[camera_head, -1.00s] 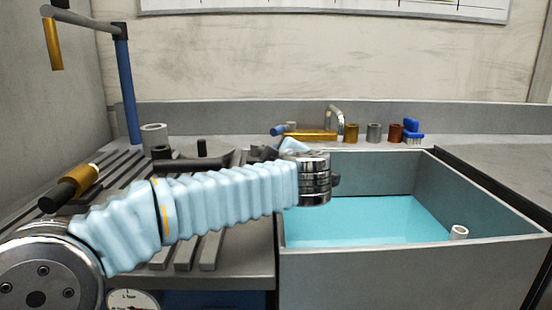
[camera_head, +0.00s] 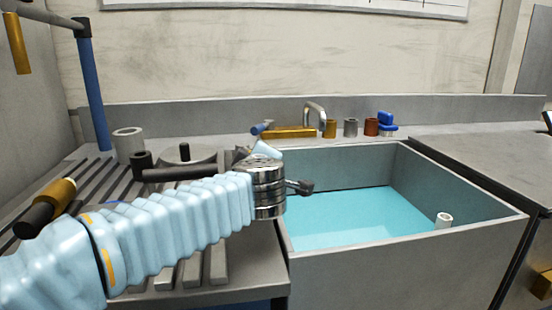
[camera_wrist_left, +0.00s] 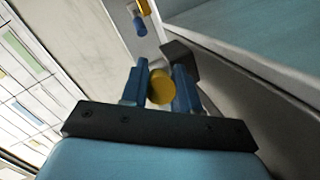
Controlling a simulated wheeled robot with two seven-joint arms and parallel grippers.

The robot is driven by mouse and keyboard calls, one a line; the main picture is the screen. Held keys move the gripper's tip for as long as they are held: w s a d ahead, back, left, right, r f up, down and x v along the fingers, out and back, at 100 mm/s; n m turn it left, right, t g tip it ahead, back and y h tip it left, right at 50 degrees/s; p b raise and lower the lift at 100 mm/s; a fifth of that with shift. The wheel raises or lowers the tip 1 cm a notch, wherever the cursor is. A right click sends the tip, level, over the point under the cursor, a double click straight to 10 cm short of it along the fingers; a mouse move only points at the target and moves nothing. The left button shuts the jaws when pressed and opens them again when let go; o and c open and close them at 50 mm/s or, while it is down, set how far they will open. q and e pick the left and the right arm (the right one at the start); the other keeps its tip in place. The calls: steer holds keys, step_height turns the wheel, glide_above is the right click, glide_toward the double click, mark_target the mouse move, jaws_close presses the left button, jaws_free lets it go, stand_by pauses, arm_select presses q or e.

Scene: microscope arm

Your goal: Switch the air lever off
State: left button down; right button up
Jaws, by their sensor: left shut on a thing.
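My left gripper (camera_wrist_left: 160,85) has its two blue fingers on either side of a round yellow end (camera_wrist_left: 160,87) and is shut on it. The rest of that yellow piece is hidden. In the head view my left arm reaches across the ribbed drainboard to the sink's left edge; its wrist hides the fingertips. A brass bar (camera_head: 290,132) with a small blue end (camera_head: 261,128) lies behind the sink; a similar blue and yellow pair (camera_wrist_left: 138,22) shows ahead of the fingers. I cannot tell which part is the air lever. My right gripper is not in view.
The sink (camera_head: 405,265) holds blue water, with a small white tube (camera_head: 444,220) in it. A curved tap (camera_head: 317,115), several small cylinders (camera_head: 351,128) and a blue fitting (camera_head: 387,121) line the back ledge. A blue post (camera_head: 93,95) stands at left.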

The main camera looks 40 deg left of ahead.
arm_select(q)
steer(key=c, duration=0.9)
jaws_free()
steer(key=shift+o, duration=0.2)
steer(key=v, duration=1.3)
steer(key=shift+s+d+r+p, duration=0.1)
steer(key=shift+s+d+p, duration=0.2)
steer(key=shift+p, duration=0.1)
